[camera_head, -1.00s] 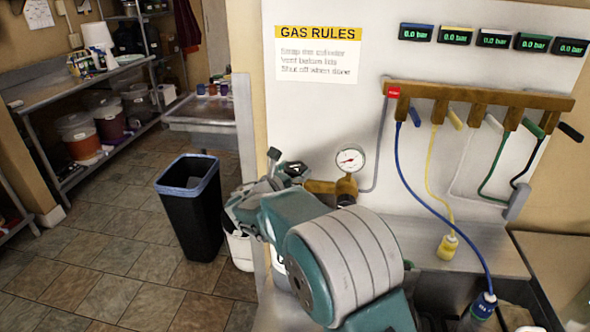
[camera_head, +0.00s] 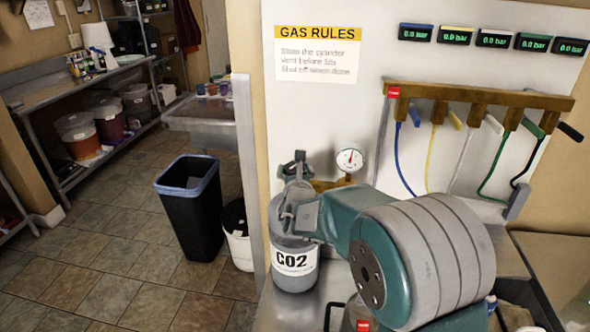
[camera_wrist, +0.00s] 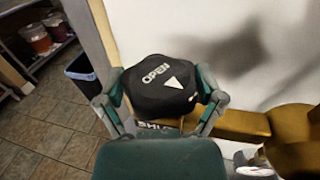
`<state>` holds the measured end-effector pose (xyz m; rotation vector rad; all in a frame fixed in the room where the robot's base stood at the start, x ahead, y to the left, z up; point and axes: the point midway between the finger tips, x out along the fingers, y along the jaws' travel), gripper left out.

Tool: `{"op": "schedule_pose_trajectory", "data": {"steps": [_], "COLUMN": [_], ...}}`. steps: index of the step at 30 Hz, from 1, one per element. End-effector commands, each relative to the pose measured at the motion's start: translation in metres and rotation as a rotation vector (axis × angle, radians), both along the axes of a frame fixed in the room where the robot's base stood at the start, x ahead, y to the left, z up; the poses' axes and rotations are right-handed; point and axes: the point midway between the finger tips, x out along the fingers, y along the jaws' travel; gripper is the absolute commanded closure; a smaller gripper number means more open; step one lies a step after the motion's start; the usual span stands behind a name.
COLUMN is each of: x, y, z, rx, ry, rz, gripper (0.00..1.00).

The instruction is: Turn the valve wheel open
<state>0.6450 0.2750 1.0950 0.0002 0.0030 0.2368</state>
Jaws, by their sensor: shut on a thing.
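The valve wheel (camera_wrist: 158,84) is a black knob marked OPEN with a white arrow, seen close in the wrist view. In the head view the wheel (camera_head: 294,165) sits on top of the grey CO2 cylinder (camera_head: 292,264), which stands upright. My gripper (camera_wrist: 160,100) has one finger on each side of the wheel and is shut on it. In the head view my gripper (camera_head: 296,196) is at the cylinder's top and hides part of the valve. A brass fitting (camera_head: 328,185) leads from the valve to a round gauge (camera_head: 350,160).
A brass manifold (camera_head: 480,96) with coloured levers and hoses is on the wall at right. Several displays (camera_head: 456,36) above it read 0.0 bar. A black bin (camera_head: 190,205) and a white bucket (camera_head: 238,240) stand left of the panel edge. The floor at left is open.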

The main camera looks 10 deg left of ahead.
Motion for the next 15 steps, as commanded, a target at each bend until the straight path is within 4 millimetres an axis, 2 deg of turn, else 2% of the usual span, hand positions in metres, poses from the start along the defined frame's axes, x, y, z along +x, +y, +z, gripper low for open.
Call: {"op": "schedule_pose_trajectory", "data": {"steps": [15], "x": [0.0005], "y": [0.0007], "z": [0.0026], "rx": [0.002], "ry": [-0.007], "rz": [0.037], "gripper": [0.61]}}
